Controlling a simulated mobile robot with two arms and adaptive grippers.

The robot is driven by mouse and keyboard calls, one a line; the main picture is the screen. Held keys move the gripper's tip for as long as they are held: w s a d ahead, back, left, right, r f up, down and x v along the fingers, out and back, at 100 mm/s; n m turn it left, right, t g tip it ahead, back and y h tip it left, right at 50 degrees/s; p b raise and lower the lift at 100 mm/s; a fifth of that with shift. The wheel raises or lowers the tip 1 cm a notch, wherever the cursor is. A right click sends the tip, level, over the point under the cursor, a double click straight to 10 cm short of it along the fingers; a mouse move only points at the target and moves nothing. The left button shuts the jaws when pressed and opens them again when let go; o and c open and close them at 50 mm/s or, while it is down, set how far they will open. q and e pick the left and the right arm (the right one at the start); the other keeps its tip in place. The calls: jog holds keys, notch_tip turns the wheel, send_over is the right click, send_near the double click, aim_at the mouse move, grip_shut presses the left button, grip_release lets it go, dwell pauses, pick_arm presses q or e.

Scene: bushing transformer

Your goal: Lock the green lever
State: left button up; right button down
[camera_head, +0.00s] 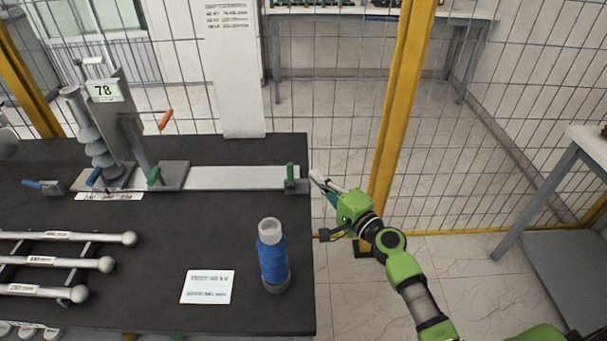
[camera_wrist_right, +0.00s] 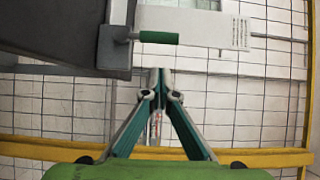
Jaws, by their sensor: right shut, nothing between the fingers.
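A green lever (camera_head: 290,172) stands upright on a small grey clamp at the right end of the pale bar, by the table's right edge. In the right wrist view this green lever (camera_wrist_right: 158,37) lies across the top, just beyond the fingertips. Another green lever (camera_head: 153,176) is at the bar's left end, by the number 78 stand. My right gripper (camera_head: 317,179) is shut and empty, off the table's right edge, beside the right-hand lever with a small gap. Its fingertips meet in the right wrist view (camera_wrist_right: 160,75).
The black table (camera_head: 240,235) carries a blue cylinder (camera_head: 273,257), a white card (camera_head: 208,287) and several grey rods at left. A yellow post (camera_head: 400,110) and wire fence stand behind my right gripper. Open floor lies right of the table.

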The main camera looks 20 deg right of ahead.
aim_at(291, 178)
jog(key=a, duration=0.1)
jog(key=w+a, duration=0.1)
jog(key=a+p, duration=0.1)
jog(key=shift+w+a, duration=0.25)
jog(key=shift+w, duration=0.05)
